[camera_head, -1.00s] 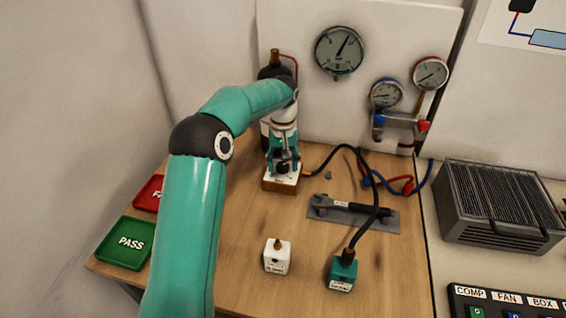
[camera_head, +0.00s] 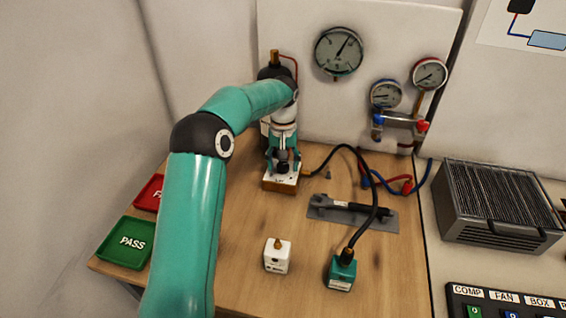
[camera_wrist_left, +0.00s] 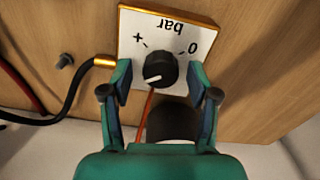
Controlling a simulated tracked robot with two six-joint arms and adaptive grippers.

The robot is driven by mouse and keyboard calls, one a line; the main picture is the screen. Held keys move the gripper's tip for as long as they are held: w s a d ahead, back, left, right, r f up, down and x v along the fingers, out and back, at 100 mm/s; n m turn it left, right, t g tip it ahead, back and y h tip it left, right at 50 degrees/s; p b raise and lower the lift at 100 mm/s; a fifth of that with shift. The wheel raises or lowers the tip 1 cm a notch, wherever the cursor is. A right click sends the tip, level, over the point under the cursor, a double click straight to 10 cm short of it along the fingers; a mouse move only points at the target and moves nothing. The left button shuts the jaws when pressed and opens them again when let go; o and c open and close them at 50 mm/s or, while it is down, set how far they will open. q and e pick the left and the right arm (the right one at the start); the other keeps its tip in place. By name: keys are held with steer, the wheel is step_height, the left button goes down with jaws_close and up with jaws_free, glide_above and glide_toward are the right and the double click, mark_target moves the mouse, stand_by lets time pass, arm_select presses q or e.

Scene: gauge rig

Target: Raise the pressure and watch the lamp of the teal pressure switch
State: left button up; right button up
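The teal pressure switch (camera_head: 342,274) stands on the bench at the front right, with a black hose on its brass top. I cannot make out a lit lamp on it. The hose runs to the regulator block (camera_head: 279,183), whose white top has "bar", "+" and "0" marks and a black knob (camera_wrist_left: 156,73). My left gripper (camera_head: 284,163) is over the block. In the left wrist view its fingers (camera_wrist_left: 160,92) stand on either side of the knob, with gaps. The large gauge (camera_head: 339,52) has its needle toward the upper right. My right gripper is out of view.
A white block (camera_head: 277,258) stands left of the teal switch. A grey mat (camera_head: 378,222) carries a dark tool. The green PASS tray (camera_head: 124,243) and a red tray (camera_head: 148,192) lie at left. Two smaller gauges and a grille box (camera_head: 500,212) are at right.

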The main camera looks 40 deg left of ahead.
mark_target(283, 164)
arm_select(q)
step_height(283, 164, up, 12)
stand_by(0.8)
steer(key=shift+f, duration=0.1)
stand_by(0.3)
